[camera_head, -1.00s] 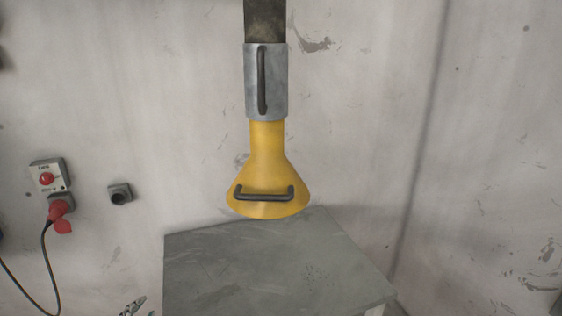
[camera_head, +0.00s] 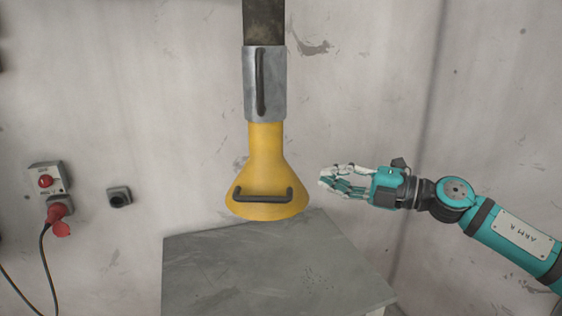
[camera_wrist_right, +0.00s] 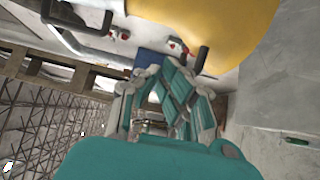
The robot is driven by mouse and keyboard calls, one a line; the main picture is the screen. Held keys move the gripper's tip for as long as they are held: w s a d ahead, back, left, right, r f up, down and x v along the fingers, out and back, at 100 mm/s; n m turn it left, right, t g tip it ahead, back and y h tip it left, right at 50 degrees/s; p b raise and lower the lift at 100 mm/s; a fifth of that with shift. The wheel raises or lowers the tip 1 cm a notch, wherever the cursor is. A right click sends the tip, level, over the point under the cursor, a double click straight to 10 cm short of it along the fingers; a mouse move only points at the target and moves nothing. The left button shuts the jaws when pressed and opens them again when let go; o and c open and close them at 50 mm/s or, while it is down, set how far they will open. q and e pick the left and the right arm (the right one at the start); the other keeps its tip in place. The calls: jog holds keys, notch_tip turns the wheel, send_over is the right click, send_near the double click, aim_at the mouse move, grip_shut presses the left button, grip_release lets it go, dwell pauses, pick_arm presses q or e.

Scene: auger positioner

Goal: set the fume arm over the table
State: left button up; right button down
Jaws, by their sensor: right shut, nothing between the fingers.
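The fume arm's yellow hood (camera_head: 266,175) hangs at the centre of the head view, with a dark horizontal handle (camera_head: 263,195) across its lower front. Above it are a grey metal sleeve (camera_head: 273,90) with an upright dark handle and a dark duct. The grey table (camera_head: 235,265) stands below; the hood's lower rim overlaps its back edge in the picture. My right gripper (camera_head: 325,178) is shut and empty, to the right of the hood and apart from it. In the right wrist view the hood (camera_wrist_right: 225,28) shows at the upper right, beyond the shut fingers. My left gripper is out of view.
On the wall at left are a switch box (camera_head: 46,180) with a red button, a red plug (camera_head: 58,212) with a hanging cable, and a small grey socket (camera_head: 119,197). The tabletop is bare. Wall stands close behind.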

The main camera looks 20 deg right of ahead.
jog(key=w+a+p, duration=0.2)
jog(key=w, duration=0.1)
jog(key=w+a+p, duration=0.3)
jog(key=w, duration=0.1)
jog(key=w+a+p, duration=0.2)
jog(key=w, duration=0.2)
jog(key=shift+w+a+f+p, duration=0.1)
jog(key=shift+a+p, duration=0.1)
jog(key=shift+p, duration=0.1)
